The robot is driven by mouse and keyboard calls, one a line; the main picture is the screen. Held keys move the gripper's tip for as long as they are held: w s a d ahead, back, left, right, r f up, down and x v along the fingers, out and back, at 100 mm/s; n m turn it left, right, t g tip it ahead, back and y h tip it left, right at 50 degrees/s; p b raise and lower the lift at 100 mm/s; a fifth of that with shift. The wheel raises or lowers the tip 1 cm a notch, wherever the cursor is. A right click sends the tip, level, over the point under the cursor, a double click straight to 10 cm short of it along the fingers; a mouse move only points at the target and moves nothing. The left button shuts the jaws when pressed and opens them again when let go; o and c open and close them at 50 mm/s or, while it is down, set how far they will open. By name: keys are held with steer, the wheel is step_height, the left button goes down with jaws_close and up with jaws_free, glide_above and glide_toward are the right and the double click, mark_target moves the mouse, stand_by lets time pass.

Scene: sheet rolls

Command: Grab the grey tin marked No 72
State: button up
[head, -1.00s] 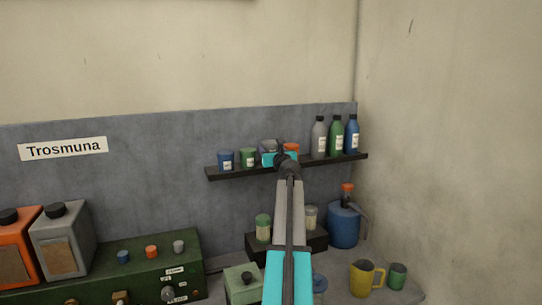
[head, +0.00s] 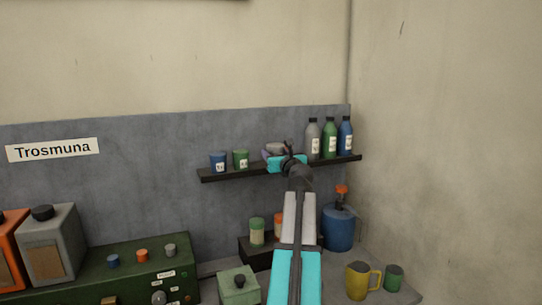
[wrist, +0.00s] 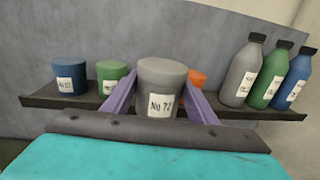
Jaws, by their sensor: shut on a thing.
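The grey tin marked No 72 (wrist: 161,82) stands upright between the two purple fingers of my gripper (wrist: 160,100) in the wrist view, with its label facing the camera. My gripper is shut on it. In the head view my gripper (head: 277,152) is at the shelf, and my wrist covers most of the tin. The tin shows in front of the shelf row in the wrist view; I cannot tell whether its base still touches the shelf.
On the dark shelf (wrist: 45,101) a blue tin (wrist: 70,78) and a green tin (wrist: 111,76) stand to the left. An orange tin (wrist: 197,79) is close behind on the right. Grey (wrist: 241,75), green (wrist: 269,80) and blue bottles (wrist: 294,82) stand farther right.

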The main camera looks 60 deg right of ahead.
steer(key=shift+b+v, duration=0.35)
steer(key=shift+v, duration=1.65)
steer(key=shift+d+r, duration=0.15)
steer(key=shift+r, duration=0.05)
